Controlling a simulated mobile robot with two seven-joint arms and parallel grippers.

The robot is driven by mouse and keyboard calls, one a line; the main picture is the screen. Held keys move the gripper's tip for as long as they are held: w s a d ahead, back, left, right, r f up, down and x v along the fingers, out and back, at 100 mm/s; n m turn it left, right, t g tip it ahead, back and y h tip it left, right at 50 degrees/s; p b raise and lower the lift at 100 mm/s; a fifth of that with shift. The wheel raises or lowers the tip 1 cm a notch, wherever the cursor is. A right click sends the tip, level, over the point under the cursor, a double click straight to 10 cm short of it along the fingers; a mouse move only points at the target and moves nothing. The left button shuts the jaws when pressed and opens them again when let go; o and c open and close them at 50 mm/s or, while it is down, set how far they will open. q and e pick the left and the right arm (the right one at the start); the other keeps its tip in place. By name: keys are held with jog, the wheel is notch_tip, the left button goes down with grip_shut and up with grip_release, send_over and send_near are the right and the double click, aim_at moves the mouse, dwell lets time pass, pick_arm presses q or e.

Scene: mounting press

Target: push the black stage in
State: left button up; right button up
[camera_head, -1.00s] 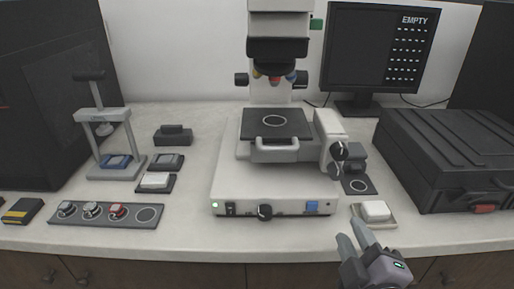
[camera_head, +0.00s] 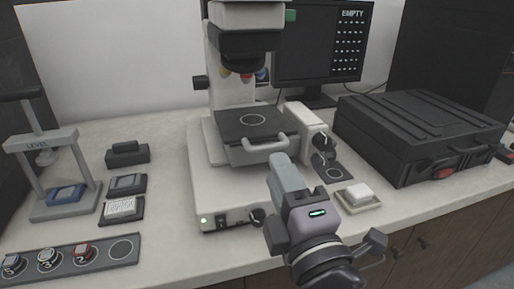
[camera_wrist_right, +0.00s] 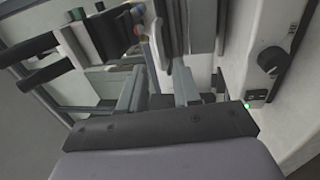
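The black stage (camera_head: 236,129) is a flat plate with a pale ring mark, on the white microscope (camera_head: 203,178) under its objectives. A pale handle (camera_head: 255,156) sticks out at the stage's front. My right gripper (camera_head: 283,166) is in front of the microscope, with its fingertips just below and right of the handle; I cannot tell whether they touch it. In the right wrist view, the two fingers of my right gripper (camera_wrist_right: 160,90) are apart with nothing clearly held between them. My left gripper is not in view.
A knob block (camera_head: 307,127) stands right of the stage. A white-topped dish (camera_head: 357,192) and a black case (camera_head: 415,133) are further right. A levelling press (camera_head: 45,143), small dark blocks and a sample tray (camera_head: 75,257) are on the left. Clear table lies between them and the microscope.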

aim_at(268, 150)
jog(key=shift+x, duration=3.45)
grip_shut()
